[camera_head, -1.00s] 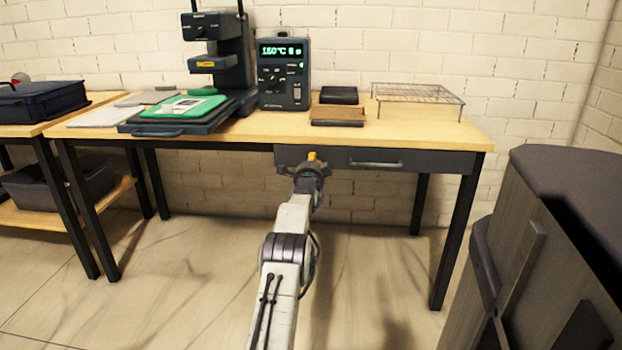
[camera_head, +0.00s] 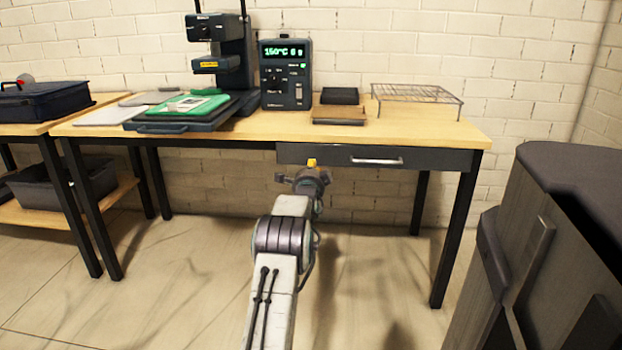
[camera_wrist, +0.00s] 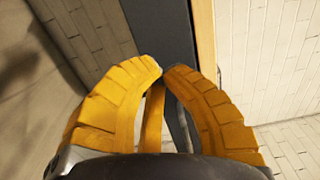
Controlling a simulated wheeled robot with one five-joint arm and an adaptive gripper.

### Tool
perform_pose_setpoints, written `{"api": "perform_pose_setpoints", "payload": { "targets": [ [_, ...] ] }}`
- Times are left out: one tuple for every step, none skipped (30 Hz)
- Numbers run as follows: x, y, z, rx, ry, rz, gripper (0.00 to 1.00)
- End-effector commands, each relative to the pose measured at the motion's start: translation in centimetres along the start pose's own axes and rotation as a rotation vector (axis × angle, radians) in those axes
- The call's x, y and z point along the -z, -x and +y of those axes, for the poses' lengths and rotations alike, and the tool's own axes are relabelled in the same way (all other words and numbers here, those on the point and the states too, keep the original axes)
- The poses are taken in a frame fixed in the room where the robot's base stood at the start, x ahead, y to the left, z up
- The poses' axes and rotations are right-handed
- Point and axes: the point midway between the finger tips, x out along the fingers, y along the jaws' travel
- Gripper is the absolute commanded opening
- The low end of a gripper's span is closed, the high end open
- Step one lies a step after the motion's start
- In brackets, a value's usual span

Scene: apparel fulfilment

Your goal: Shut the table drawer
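The table drawer (camera_head: 430,161) is a dark grey front with a silver bar handle (camera_head: 377,161), under the right part of the wooden tabletop (camera_head: 420,126). Its front looks about level with the table edge; I cannot tell whether a small gap is left. My gripper (camera_head: 311,163) is in front of the drawer's left part, left of the handle. In the wrist view its yellow fingers (camera_wrist: 164,72) curve together with tips about meeting, nothing held. Beyond them the grey drawer front (camera_wrist: 160,30) runs beside the wooden edge (camera_wrist: 203,45). Contact is not clear.
A heat press (camera_head: 215,60), a control box (camera_head: 286,75), dark blocks (camera_head: 338,114) and a wire rack (camera_head: 417,94) stand on the table. A dark grey cabinet (camera_head: 560,160) is close at right. The floor under the table is clear.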

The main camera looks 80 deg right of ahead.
Motion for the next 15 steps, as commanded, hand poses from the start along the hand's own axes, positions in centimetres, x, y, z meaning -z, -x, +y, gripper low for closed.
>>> {"api": "perform_pose_setpoints", "payload": {
  "targets": [
    [0.0,0.5,-0.1,-0.002,0.000,0.000,0.00],
    [0.0,0.8,-0.1,-0.001,0.000,0.000,0.00],
    [0.0,1.2,-0.1,-0.001,0.000,0.000,0.00],
    [0.0,1.5,-0.1,-0.001,0.000,0.000,0.00],
    [0.0,1.8,-0.1,-0.002,0.000,0.000,0.00],
    [0.0,2.1,-0.1,-0.001,0.000,0.000,0.00],
    [0.0,2.4,-0.1,-0.001,0.000,0.000,0.00],
    [0.0,2.7,-0.1,-0.002,0.000,0.000,0.00],
    [0.0,3.1,-0.1,-0.001,0.000,0.000,0.00],
    [0.0,3.4,-0.1,-0.001,0.000,0.000,0.00],
    [0.0,3.6,-0.1,-0.002,0.000,0.000,0.00],
    [0.0,4.0,-0.1,-0.001,0.000,0.000,0.00],
    [0.0,4.2,-0.1,-0.001,0.000,0.000,0.00],
    [0.0,4.4,-0.1,-0.001,0.000,0.000,0.00],
    [0.0,4.7,-0.1,0.000,0.000,0.000,0.00]
  ]
}}
